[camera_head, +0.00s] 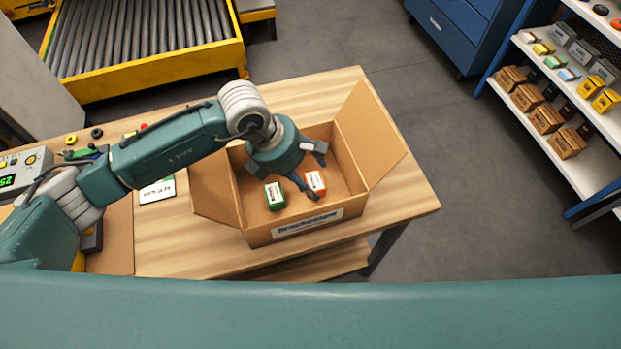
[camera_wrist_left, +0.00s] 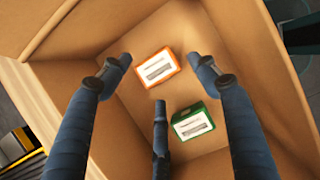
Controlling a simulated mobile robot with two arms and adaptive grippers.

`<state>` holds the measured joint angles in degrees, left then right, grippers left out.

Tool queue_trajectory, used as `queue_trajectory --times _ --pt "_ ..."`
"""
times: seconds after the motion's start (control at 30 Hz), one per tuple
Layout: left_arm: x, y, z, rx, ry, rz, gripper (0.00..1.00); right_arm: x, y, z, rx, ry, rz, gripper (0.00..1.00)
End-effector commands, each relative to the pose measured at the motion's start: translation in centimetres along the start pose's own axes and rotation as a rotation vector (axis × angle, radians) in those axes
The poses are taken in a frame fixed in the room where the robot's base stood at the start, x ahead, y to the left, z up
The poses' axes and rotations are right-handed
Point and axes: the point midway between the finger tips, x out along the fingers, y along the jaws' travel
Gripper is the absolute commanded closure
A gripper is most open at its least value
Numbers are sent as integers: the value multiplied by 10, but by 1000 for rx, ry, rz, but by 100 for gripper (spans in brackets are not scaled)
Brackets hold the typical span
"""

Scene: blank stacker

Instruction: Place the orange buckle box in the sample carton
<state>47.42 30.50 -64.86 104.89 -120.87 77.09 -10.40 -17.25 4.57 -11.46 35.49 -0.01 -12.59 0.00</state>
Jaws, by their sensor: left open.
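The orange buckle box (camera_head: 316,183), with a white label, lies on the floor of the open sample carton (camera_head: 262,236). A green box (camera_head: 274,196) with a white label lies beside it in the carton, a little to the left. My left gripper (camera_head: 308,172) is over the carton with its fingers spread, open and empty. In the left wrist view the orange box (camera_wrist_left: 157,67) lies between and beyond the fingertips, apart from them, and the green box (camera_wrist_left: 193,123) is lower right. My right gripper is not in view.
The carton stands on a wooden table (camera_head: 405,196) with its flaps folded outward. A white card (camera_head: 157,191) and small parts lie left of it. A roller conveyor (camera_head: 150,65) is behind, and a stocked shelf (camera_head: 590,165) stands at the right.

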Motion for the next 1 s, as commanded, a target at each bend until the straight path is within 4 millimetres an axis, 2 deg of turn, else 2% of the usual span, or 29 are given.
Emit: queue_trajectory --times 0.2,0.4,0.6,1.0 --pt "-48 2 -1 2 -2 6 39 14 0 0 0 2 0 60" --pt "-81 2 0 0 -1 5 39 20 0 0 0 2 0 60" --pt "-94 0 0 1 0 1 39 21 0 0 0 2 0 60" --pt "-95 0 0 0 0 1 39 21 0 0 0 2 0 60"
